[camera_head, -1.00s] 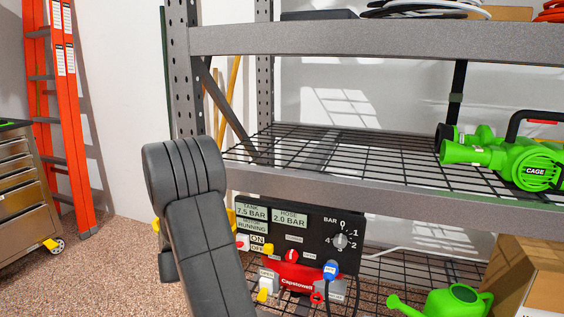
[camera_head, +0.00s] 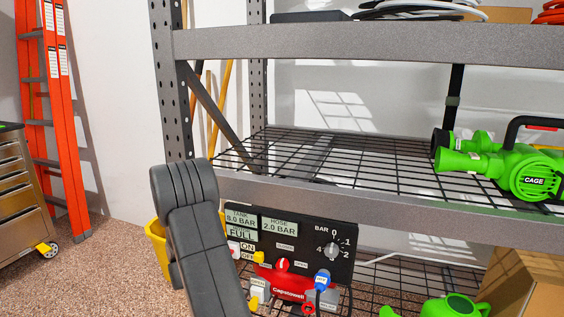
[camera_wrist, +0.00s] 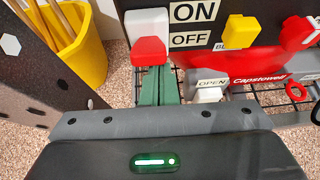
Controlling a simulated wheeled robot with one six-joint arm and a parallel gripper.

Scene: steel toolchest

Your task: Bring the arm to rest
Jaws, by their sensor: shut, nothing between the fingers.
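My gripper (camera_wrist: 157,78) shows in the wrist view as two green fingers side by side, shut and empty. Their tips are just below or at the white-and-red rocker switch (camera_wrist: 148,38) beside the ON and OFF labels; I cannot tell whether they touch it. In the head view my dark arm slants down in front of the left end of the black control panel (camera_head: 301,230), and the gripper is hidden there. The panel's displays read TANK 8.0 BAR, FULL, and HOSE 2.0 BAR.
The panel stands under the wire shelf (camera_head: 350,160) of a steel rack, whose post (camera_head: 172,90) is near my arm. A yellow bucket (camera_head: 157,240) with poles stands left. A green watering can (camera_head: 455,308) and cardboard box (camera_head: 535,280) are right. Open floor lies left.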

